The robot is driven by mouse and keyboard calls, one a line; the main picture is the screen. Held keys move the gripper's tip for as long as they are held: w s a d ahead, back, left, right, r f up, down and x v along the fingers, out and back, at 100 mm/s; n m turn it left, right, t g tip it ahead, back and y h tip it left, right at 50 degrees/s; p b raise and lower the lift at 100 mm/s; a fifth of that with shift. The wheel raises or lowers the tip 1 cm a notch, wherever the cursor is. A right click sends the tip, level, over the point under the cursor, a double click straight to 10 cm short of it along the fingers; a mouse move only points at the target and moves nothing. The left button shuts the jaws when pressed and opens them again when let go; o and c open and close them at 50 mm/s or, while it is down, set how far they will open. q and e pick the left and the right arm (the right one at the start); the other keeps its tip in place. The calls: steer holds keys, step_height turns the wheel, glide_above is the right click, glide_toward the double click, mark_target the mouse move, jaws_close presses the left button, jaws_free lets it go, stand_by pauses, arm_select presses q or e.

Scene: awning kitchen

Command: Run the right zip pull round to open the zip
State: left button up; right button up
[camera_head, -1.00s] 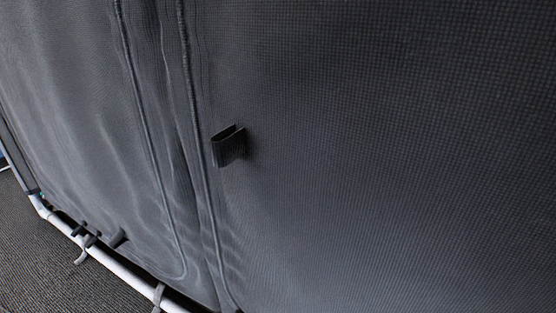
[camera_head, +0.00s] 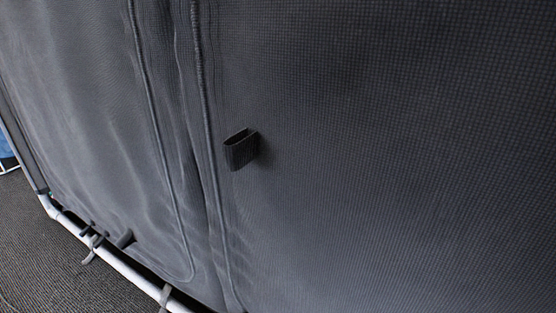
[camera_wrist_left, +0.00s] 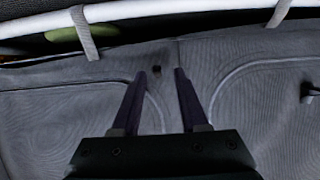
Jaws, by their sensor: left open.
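The grey awning wall (camera_head: 400,150) fills most of the head view. Two seams run down it, a left one (camera_head: 160,120) and a right one (camera_head: 206,120), and I cannot tell which holds the zip. In the left wrist view, curved seams (camera_wrist_left: 237,78) show on the grey fabric. My left gripper (camera_wrist_left: 158,74) is open, its two dark fingers pointing towards the fabric. No zip pull is clear in the head view. My right gripper is not in view.
A black fabric loop (camera_head: 241,149) sticks out right of the seams. A white pole (camera_head: 118,267) runs along the wall's bottom edge, and the wrist view shows it with straps (camera_wrist_left: 84,32). Dark floor (camera_head: 35,250) lies at lower left. A dark tab (camera_wrist_left: 308,92) shows at the wrist view's right.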

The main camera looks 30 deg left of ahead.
arm_select(q)
steer(key=p+v, duration=0.4)
steer(key=v, duration=0.6)
steer(key=shift+a, duration=0.1)
steer(key=b+x, duration=0.6)
steer(key=x, duration=0.5)
steer(key=shift+d, duration=0.3)
steer(key=shift+w+r, duration=0.1)
steer(key=shift+r, duration=0.1)
steer(key=shift+c, duration=0.4)
jaws_close()
